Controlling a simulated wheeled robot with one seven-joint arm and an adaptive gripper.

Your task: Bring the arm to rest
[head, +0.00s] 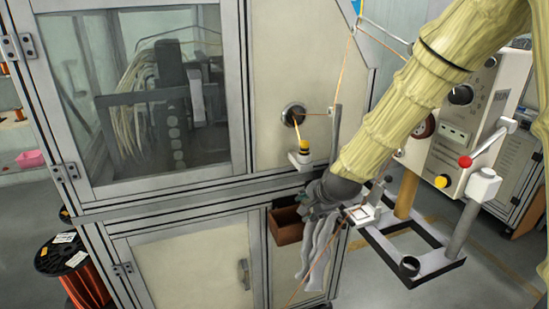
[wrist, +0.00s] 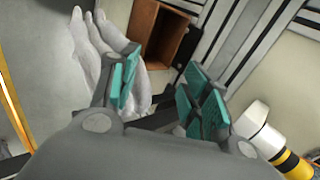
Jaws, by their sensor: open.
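My gripper (head: 314,208) hangs at the end of my yellow-sleeved arm, in front of the machine's frame and just right of a small brown box. In the wrist view my gripper (wrist: 165,92) has its two teal-padded fingers spread apart, with nothing held between them. The arm reaches down from the upper right of the head view. Pale grey gloves (head: 318,250) hang just below the gripper and also show behind the left finger in the wrist view (wrist: 105,60). In the head view the fingertips are small and hard to make out.
The machine cabinet (head: 195,275) stands close behind the gripper. The brown box (head: 287,228) is fixed on its front. A white post with a yellow and black knob (head: 303,152) sticks out nearby. A control box (head: 465,130) and black-framed stand (head: 430,262) are to the right.

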